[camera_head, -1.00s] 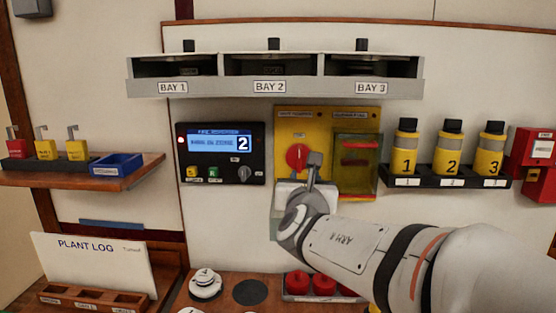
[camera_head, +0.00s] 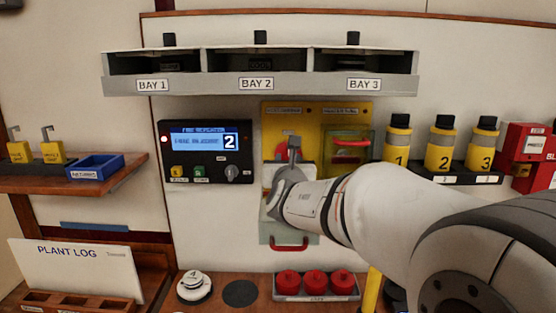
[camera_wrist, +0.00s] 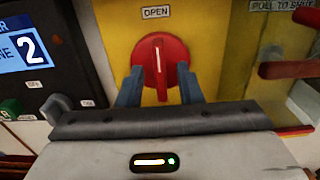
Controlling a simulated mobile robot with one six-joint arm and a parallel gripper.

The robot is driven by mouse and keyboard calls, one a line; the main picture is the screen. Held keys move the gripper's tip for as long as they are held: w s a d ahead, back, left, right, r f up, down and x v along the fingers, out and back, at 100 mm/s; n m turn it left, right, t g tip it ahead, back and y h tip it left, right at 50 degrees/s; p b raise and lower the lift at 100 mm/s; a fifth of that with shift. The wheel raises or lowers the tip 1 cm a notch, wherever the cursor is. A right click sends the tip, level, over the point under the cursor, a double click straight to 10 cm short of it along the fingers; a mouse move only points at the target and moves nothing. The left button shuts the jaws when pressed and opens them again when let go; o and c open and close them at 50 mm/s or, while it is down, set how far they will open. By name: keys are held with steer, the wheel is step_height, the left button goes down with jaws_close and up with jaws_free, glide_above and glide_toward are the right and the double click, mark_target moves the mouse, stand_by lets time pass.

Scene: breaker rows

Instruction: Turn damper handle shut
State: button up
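The damper handle (camera_wrist: 160,55) is a round red knob with a white pointer line on a yellow panel. The line stands nearly upright, towards the OPEN label (camera_wrist: 156,13) above it. In the head view only part of the red knob (camera_head: 281,150) shows past my gripper (camera_head: 295,142). In the wrist view my gripper (camera_wrist: 159,82) is open, with its two blue-grey fingers apart, one at each lower side of the knob. I cannot tell whether the fingers touch it.
A red pull handle (camera_head: 351,143) under a PULL TO SHUT label is close right of the knob. A display panel (camera_head: 206,152) showing 2 is close left. The bay shelf (camera_head: 255,86) runs above. Yellow bottles (camera_head: 441,152) stand at right, red knobs (camera_head: 314,283) below.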

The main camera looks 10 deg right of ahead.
jaws_close()
stand_by(0.4)
